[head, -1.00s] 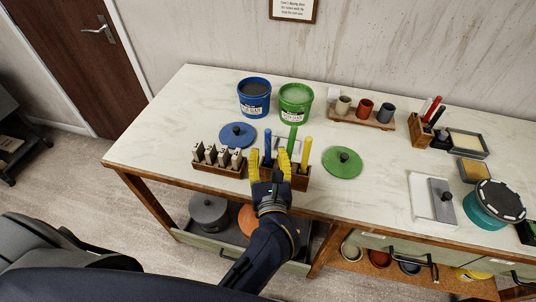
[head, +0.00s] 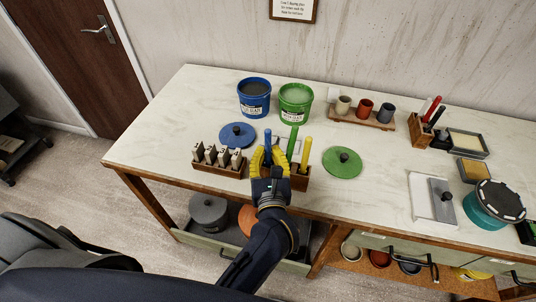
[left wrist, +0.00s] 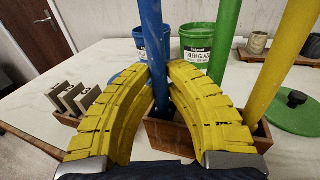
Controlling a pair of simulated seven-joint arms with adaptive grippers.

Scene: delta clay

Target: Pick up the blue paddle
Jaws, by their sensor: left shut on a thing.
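The blue paddle (head: 267,137) stands upright in a wooden holder (head: 301,183), beside a green paddle (head: 292,142) and a yellow paddle (head: 306,152). My left gripper (head: 268,157) has its yellow fingers closed around the blue paddle's shaft. In the left wrist view the fingertips press on the blue shaft (left wrist: 153,45) from both sides, just above the holder (left wrist: 168,138). The paddle's lower end is hidden in the holder. My right gripper is not in view.
A rack of labelled tiles (head: 219,160) stands left of the holder. Behind are a blue lid (head: 237,135), a blue bucket (head: 254,97) and a green bucket (head: 295,103). A green lid (head: 342,162) lies to the right. The table's left part is clear.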

